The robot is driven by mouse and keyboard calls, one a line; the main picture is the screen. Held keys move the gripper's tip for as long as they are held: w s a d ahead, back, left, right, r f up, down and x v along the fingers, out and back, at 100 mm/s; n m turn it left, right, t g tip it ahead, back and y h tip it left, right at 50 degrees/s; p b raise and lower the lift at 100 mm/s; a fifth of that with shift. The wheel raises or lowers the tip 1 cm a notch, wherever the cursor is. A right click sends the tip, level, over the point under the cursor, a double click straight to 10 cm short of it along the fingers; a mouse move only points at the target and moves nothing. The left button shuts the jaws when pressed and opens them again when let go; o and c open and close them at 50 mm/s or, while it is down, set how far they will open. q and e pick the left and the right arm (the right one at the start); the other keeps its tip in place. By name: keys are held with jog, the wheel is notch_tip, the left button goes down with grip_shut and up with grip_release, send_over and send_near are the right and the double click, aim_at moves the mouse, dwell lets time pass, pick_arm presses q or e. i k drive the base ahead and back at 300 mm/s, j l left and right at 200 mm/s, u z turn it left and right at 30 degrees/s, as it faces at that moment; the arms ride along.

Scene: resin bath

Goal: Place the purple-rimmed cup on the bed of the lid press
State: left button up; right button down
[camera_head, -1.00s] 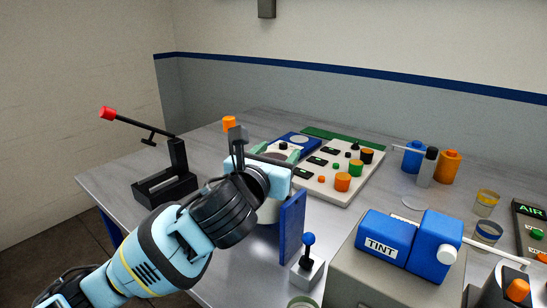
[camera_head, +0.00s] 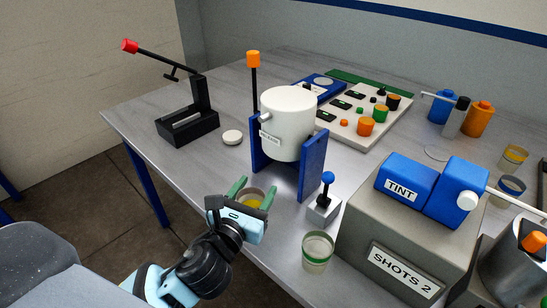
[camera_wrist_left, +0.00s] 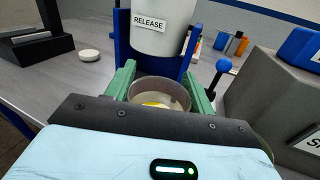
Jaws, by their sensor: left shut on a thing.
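The purple-rimmed cup (camera_head: 253,199), with yellow liquid in it, is between the green fingers of my left gripper (camera_head: 252,193), shut on it. It also shows in the left wrist view (camera_wrist_left: 162,91), upright and seen from above; its rim looks dull purple. The gripper is near the table's front edge, in front of the blue stand. The lid press (camera_head: 187,118) is the black device at the back left, its red-knobbed lever raised. Its bed (camera_head: 187,122) looks empty. My right gripper is not in view.
A white pot (camera_head: 288,122) in the blue stand (camera_head: 313,164) stands right of the lid press. A white disc (camera_head: 232,137) lies between them. Another clear cup (camera_head: 317,250) and a joystick-like switch (camera_head: 324,204) stand to the right. Bare table lies before the press.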

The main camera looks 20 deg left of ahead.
aim_at(182, 118)
jog(key=i+j+z, duration=0.1)
jog(key=j+z, duration=0.15)
jog(key=j, duration=0.95)
jog(key=j+z, duration=0.25)
jog(key=j, duration=1)
